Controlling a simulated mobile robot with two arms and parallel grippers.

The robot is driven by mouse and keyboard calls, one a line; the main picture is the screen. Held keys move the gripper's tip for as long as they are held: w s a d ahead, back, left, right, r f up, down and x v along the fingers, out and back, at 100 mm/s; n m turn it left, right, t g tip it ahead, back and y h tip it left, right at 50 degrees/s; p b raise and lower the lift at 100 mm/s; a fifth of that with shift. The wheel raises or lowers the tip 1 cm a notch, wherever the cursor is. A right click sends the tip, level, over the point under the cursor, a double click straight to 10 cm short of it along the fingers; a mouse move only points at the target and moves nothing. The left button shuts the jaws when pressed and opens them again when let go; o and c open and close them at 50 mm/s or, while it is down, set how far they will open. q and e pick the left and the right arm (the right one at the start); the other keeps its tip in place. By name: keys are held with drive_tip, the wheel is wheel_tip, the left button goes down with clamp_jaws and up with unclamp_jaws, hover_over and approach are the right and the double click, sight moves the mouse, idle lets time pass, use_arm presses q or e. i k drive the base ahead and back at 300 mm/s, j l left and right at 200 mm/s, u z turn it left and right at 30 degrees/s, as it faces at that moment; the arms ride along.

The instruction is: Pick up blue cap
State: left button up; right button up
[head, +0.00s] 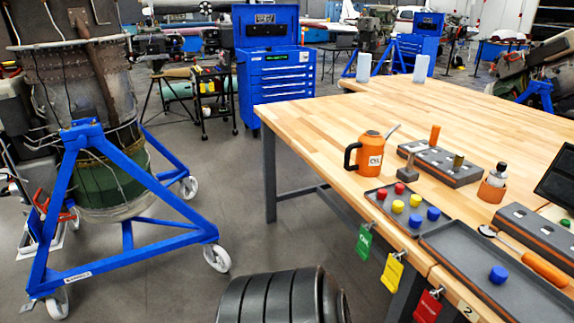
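Three blue caps are in view. One blue cap (433,213) and a second blue cap (415,220) sit at the front right of the small dark tray (372,198), beside red and yellow caps. A third blue cap (498,273) sits alone in the larger dark tray (462,248) to the right. All three are uncovered. Neither of my grippers shows in this view.
An orange oil can (368,153) stands behind the small tray on the wooden table (320,118). An orange-handled tool (540,267) lies across the larger tray's back edge. Green, yellow and red tags hang at the table's front edge. A blue wheeled stand (130,250) is at left.

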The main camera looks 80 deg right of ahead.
sight(499, 275)
drive_tip(key=z, duration=4.25)
